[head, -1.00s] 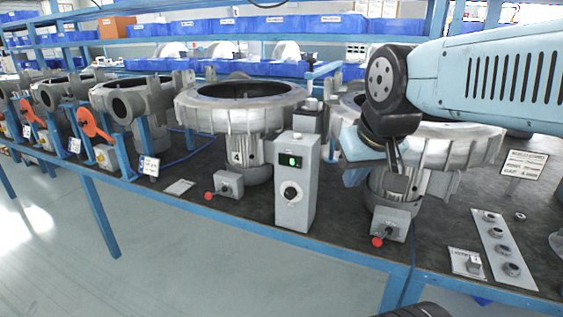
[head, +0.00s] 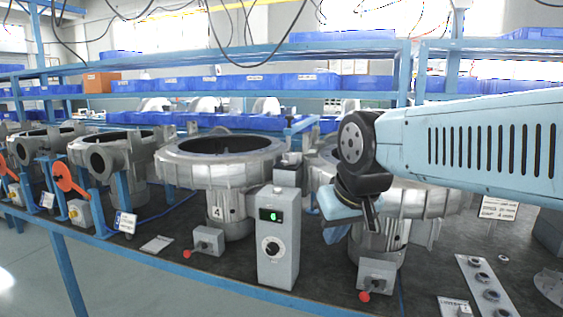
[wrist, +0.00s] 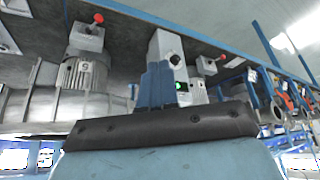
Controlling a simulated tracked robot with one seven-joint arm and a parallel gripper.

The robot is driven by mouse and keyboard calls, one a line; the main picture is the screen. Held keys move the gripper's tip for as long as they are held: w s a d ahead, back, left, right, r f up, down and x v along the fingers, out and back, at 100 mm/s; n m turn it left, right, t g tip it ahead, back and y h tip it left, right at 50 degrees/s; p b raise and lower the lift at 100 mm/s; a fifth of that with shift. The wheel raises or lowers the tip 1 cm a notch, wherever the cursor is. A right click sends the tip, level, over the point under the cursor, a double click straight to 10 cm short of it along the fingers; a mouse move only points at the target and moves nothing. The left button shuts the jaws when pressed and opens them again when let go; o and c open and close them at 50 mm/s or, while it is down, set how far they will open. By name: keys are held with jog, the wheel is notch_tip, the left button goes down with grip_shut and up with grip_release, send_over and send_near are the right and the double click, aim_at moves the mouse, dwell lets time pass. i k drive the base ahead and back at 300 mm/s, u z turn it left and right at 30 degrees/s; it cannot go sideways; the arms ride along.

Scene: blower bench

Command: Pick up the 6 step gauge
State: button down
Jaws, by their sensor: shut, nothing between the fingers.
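I cannot tell for certain which thing is the 6 step gauge. A small grey block stands on a labelled plate (head: 455,306) at the bottom right of the head view, partly cut off by the frame edge. To its right is a metal strip (head: 486,285) with several round pieces. My gripper (head: 369,216) is in front of the right-hand blower housing, above and left of the strip and the plate. In the wrist view its blue fingers (wrist: 155,85) are together, with nothing between them. No step gauge can be made out in the wrist view.
A grey control box (head: 278,240) with a green-lit display stands left of my gripper. Large ring-shaped blower housings (head: 222,170) line the bench. Small switch boxes with red knobs (head: 364,296) sit along its front. A printed sign (head: 499,208) stands at the right.

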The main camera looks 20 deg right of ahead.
aim_at(290, 158)
jog(key=u, duration=0.7)
jog(key=i, duration=0.15)
jog(key=z, duration=2.75)
jog(key=k, duration=0.85)
jog(key=u, duration=1.35)
jog(key=i, duration=0.85)
jog(key=u, duration=0.05)
